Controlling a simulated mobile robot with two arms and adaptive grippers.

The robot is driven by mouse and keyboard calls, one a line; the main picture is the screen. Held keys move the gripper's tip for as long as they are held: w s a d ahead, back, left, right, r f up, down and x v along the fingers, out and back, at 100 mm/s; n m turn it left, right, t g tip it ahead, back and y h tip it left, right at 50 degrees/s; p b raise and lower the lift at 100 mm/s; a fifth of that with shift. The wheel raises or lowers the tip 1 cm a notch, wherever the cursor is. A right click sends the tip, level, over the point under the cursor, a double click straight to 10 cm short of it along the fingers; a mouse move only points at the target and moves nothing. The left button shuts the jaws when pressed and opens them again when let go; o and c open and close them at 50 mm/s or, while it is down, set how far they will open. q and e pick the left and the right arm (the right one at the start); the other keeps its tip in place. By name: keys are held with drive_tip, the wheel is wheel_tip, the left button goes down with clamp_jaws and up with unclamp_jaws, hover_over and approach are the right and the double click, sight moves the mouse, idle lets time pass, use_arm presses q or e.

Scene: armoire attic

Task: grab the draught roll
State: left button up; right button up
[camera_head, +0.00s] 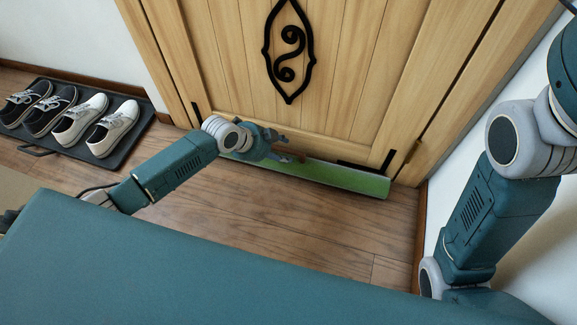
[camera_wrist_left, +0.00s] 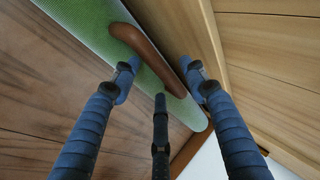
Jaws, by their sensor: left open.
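The draught roll (camera_head: 345,178) is a long green strip lying on the floor along the foot of the wooden doors. In the left wrist view the green roll (camera_wrist_left: 88,27) carries a curved brown handle (camera_wrist_left: 146,53). My left gripper (camera_head: 287,150) is open at the roll, its fingers pointing at the handle. In the wrist view the left gripper (camera_wrist_left: 161,76) has one finger on each side of the handle's far end; I cannot tell whether they touch it. My left arm hides part of the roll in the head view. My right arm shows at the right, but its gripper is out of view.
The wooden armoire doors (camera_head: 350,75) with black ironwork stand right behind the roll. A dark tray (camera_head: 128,137) with black shoes and white shoes lies at the left. A white wall bounds the right side. The wood floor (camera_head: 300,225) in front is clear.

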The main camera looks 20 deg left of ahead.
use_arm(q)
drive_tip(key=shift+w+f, duration=0.1)
drive_tip(key=shift+w, duration=0.05)
clamp_jaws()
drive_tip(key=shift+w+d, duration=0.1)
idle(0.3)
drive_tip(key=shift+r+p, duration=0.3)
